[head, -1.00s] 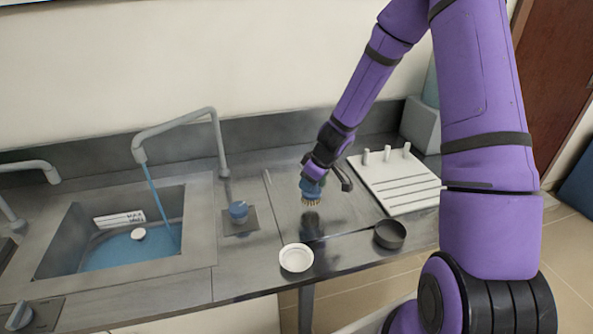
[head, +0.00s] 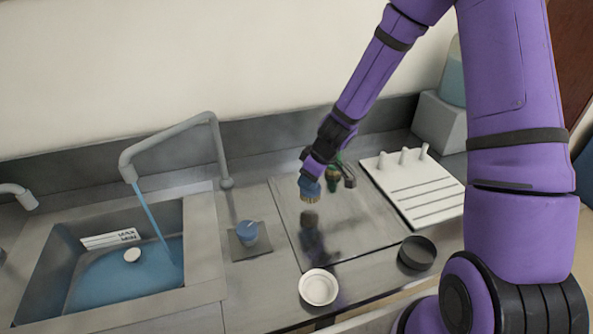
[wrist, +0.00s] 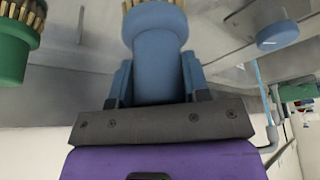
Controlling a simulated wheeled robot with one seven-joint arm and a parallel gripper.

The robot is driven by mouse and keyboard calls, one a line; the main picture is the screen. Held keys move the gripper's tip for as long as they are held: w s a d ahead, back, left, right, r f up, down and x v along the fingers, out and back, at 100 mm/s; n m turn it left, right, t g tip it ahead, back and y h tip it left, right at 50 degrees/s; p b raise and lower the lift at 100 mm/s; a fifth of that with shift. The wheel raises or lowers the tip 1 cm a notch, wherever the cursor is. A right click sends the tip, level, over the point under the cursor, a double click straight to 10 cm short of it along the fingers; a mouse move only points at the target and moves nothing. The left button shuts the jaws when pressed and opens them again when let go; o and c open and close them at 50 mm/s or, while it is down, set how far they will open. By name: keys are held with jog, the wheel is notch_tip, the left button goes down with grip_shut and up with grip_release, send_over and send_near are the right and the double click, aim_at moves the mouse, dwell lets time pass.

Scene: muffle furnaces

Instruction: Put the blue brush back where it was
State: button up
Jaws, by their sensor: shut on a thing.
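My gripper (head: 313,172) is shut on the blue brush (head: 309,187), which hangs bristles-down above the grey mat or panel (head: 372,222) on the counter. In the wrist view the blue brush (wrist: 157,45) sits between the two blue fingers, its tan bristles at the top edge. A green brush (head: 333,178) stands just behind and right of my gripper, partly hidden by it. It also shows in the wrist view (wrist: 14,52) at the upper left, apart from the blue brush.
A white rack with pegs (head: 415,195) lies to the right. A dark round dish (head: 417,253) and a white dish (head: 318,287) are near the front edge. A blue knob (head: 247,232) and the sink with running water (head: 130,275) are left.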

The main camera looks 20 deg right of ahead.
jog(key=shift+w+a+f, duration=0.15)
jog(key=shift+w+f, duration=0.6)
jog(key=shift+w, duration=0.75)
jog(key=shift+w+a+f, duration=0.15)
jog(key=shift+w+f, duration=0.55)
jog(key=shift+w, duration=0.8)
jog(key=shift+w+a+f, duration=0.15)
jog(key=shift+w+f, duration=0.6)
jog(key=shift+w, duration=0.75)
jog(key=shift+f, duration=0.1)
jog(key=o, duration=1)
jog(key=shift+c, duration=0.2)
